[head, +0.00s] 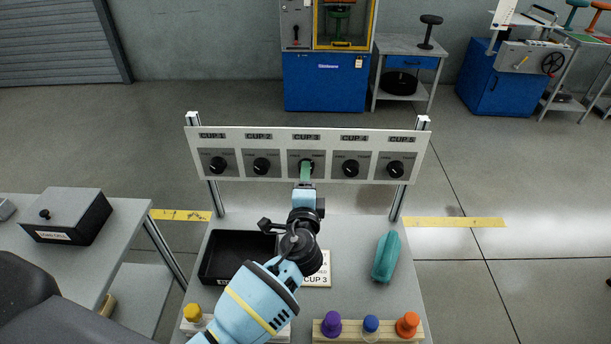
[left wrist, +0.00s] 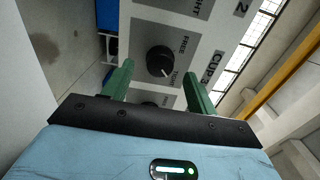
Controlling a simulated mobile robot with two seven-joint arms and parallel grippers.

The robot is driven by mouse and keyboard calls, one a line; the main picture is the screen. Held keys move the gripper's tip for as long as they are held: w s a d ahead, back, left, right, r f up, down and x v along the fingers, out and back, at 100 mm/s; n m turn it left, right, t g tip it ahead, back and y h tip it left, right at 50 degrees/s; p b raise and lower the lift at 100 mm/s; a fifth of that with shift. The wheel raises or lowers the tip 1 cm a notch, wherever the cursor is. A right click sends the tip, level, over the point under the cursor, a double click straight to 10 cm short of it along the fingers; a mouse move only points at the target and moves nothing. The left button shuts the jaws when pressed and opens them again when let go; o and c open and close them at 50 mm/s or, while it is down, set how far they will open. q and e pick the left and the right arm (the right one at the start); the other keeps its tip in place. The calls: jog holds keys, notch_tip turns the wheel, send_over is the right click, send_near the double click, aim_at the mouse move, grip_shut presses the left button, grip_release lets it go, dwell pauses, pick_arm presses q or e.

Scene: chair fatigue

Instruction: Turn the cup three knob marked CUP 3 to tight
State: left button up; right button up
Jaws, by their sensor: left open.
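The CUP 3 knob is a round black dial in the middle of a white panel (head: 270,140) with a row of several knobs. In the left wrist view the knob (left wrist: 160,61) sits between words FREE and TIGHT, with a small pale mark on its lower right side, nearer TIGHT. My left gripper (head: 305,170) is in front of this knob and hides most of it in the head view. Its green fingers (left wrist: 157,78) are open on either side of the knob in the left wrist view; I cannot tell whether they touch it. My right gripper is not in view.
CUP 2 knob (head: 261,165) and CUP 4 knob (head: 350,168) flank it closely. Below on the bench are a black tray (head: 213,258), a CUP 3 card (head: 321,268), a teal object (head: 386,257) and a wooden rack (head: 342,339) with coloured knobs. A load cell box (head: 70,217) stands left.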

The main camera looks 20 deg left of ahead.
pick_arm(q)
jog(key=shift+v, duration=2.65)
